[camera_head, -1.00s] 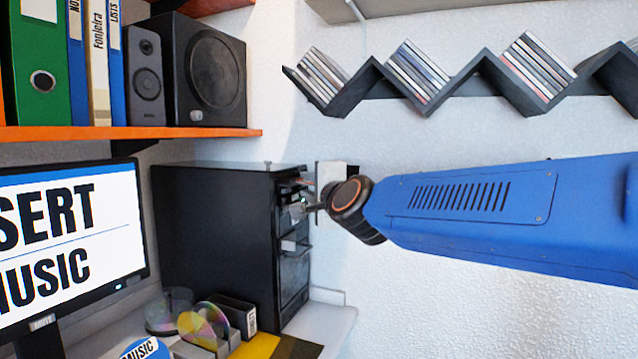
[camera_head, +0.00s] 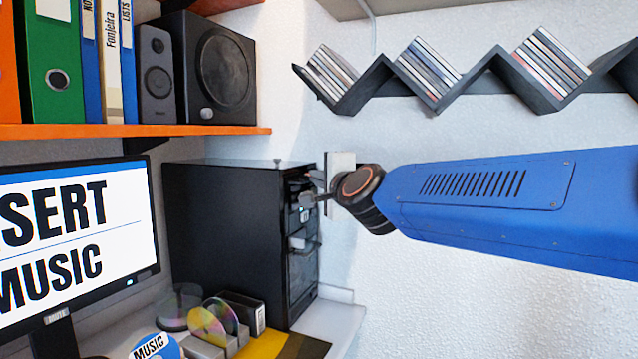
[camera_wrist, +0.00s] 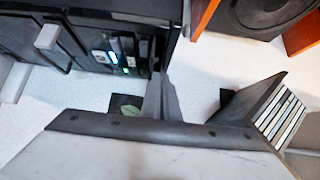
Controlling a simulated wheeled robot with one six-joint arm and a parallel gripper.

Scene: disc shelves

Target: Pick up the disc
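A blue-and-white disc marked MUSIC (camera_head: 153,346) lies low in the head view, cut off by the bottom edge. Shiny discs (camera_head: 208,327) stand upright in a grey holder (camera_head: 238,340) on the desk. My gripper (camera_head: 314,190) is up at the front of the black computer tower (camera_head: 225,235), well above and to the right of these discs. In the wrist view its fingers (camera_wrist: 162,97) look close together, with no disc visible between them. Whether the fingertips touch the tower cannot be told.
The tower's front (camera_wrist: 105,45) shows small lights and trays in the wrist view. A zigzag shelf (camera_head: 470,72) with cases hangs at upper right. A monitor (camera_head: 75,235) stands at left, under an orange shelf (camera_head: 150,131). A clear round container (camera_head: 179,307) stands behind the discs.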

